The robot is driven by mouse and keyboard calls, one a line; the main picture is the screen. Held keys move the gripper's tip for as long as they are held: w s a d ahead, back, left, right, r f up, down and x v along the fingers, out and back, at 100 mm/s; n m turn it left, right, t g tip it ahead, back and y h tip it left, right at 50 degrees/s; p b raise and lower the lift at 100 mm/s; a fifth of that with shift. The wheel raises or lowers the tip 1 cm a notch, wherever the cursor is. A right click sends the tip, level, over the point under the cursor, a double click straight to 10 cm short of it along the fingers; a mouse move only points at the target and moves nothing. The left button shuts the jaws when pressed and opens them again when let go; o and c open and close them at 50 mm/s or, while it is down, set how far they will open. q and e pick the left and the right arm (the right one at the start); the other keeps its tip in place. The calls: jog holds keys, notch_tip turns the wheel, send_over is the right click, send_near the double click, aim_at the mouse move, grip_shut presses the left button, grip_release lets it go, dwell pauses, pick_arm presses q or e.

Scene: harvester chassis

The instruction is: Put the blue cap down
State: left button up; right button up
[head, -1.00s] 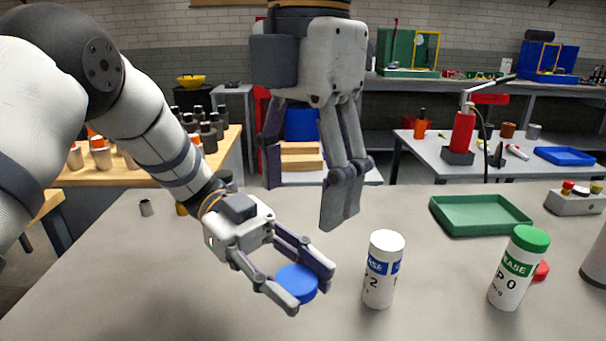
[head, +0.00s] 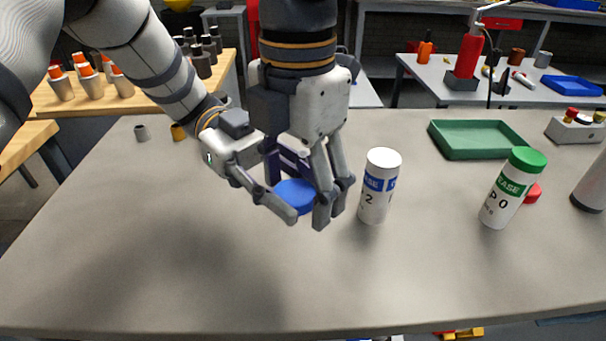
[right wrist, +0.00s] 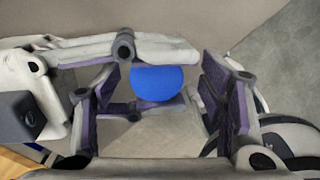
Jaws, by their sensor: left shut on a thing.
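The blue cap (head: 294,196) is held between the fingers of my left gripper (head: 290,205), above the grey table. My right gripper (head: 305,188) points down from above, close around the cap and the left fingers. In the right wrist view the blue cap (right wrist: 157,84) lies between the spread, purple-padded fingers of my right gripper (right wrist: 165,92). Gaps show on both sides of the cap, so the right gripper is open. The right gripper's body and fingers partly hide the left gripper's far finger in the head view.
A white bottle with a blue label (head: 378,190) stands just right of the grippers. A green-capped bottle (head: 512,190) stands farther right, with a red cap (head: 533,193) behind it. A green tray (head: 478,153) lies behind them. The table's front and left are clear.

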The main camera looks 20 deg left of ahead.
jog(key=c, duration=1)
jog(key=o, duration=1.1)
